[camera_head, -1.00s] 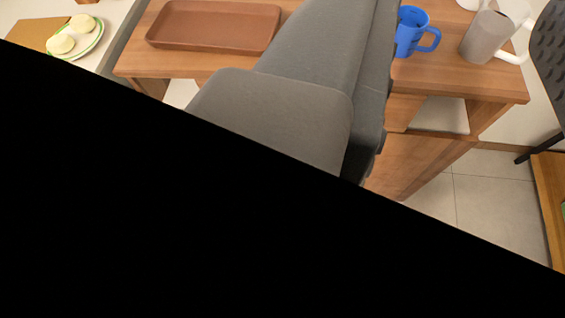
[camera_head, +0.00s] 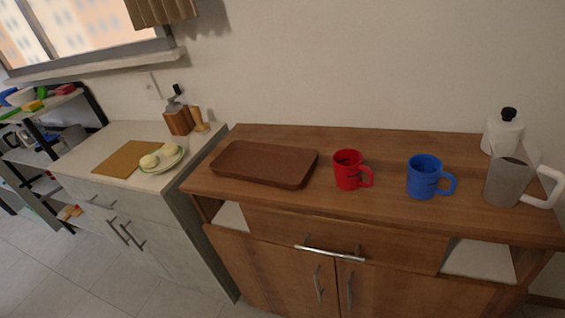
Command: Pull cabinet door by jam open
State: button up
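A wooden cabinet (camera_head: 385,222) stands at the centre and right. Its left door (camera_head: 262,272) and right door (camera_head: 400,292) look shut, with upright metal handles (camera_head: 318,283) and (camera_head: 350,290) close together at the middle. Above them is a shut drawer with a horizontal metal handle (camera_head: 330,253). A pale grey cabinet (camera_head: 165,225) stands to the left, with dark upright handles (camera_head: 132,236) on its shut doors. I see nothing I can name as jam. My gripper is not in this view. The lower parts of the doors are cut off by the picture's edge.
On the wooden top are a brown tray (camera_head: 263,163), a red mug (camera_head: 347,172), a blue mug (camera_head: 424,177) and a grey pitcher (camera_head: 508,182). A plate (camera_head: 172,163) and a cutting board (camera_head: 120,158) lie on the pale counter. Tiled floor (camera_head: 150,295) is clear at front left.

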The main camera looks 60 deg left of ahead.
aim_at(284, 281)
jog(key=u, duration=0.05)
jog(key=k, duration=1.3)
jog(key=u, duration=1.05)
jog(key=i, duration=1)
